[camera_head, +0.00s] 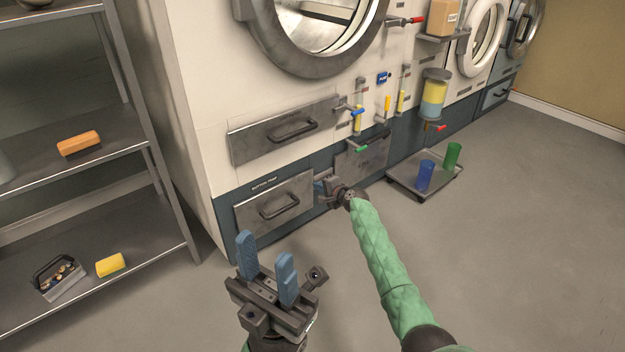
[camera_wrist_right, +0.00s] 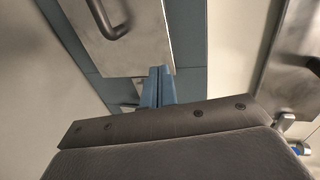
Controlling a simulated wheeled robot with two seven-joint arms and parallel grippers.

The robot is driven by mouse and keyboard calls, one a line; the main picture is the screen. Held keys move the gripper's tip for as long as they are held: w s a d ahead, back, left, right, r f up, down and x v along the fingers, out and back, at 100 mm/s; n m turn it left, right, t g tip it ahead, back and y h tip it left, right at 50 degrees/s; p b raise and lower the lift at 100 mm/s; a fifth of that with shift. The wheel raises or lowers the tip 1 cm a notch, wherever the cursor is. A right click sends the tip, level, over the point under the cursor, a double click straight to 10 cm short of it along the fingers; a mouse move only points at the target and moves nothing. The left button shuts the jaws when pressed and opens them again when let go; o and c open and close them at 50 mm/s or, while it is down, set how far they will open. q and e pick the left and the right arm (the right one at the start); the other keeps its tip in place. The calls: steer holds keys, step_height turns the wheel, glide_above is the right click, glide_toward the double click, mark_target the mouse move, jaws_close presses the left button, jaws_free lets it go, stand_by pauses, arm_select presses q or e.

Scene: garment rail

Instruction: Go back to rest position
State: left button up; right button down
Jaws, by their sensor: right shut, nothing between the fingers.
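My left gripper (camera_head: 266,262) is in the lower middle of the head view, above the floor. Its two blue fingers stand apart with nothing between them. My right gripper (camera_head: 322,186) is at the end of the green-sleeved arm, in front of the machine's lower panels, just right of the bottom drawer (camera_head: 275,205). In the right wrist view its blue fingers (camera_wrist_right: 158,86) are together and hold nothing. A metal panel with a dark handle (camera_wrist_right: 117,30) shows beyond them. Whether the fingertips touch the machine cannot be told.
A metal shelf (camera_head: 60,150) stands at the left with an orange block, a yellow block and a small caddy. A low cart (camera_head: 408,178) carries a blue and a green cup. Valves and levers stick out from the machine front. The floor (camera_head: 520,250) at the right is clear.

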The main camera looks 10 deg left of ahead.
steer(key=shift+p+v, duration=0.7)
steer(key=shift+v, duration=1.9)
steer(key=shift+d, duration=0.1)
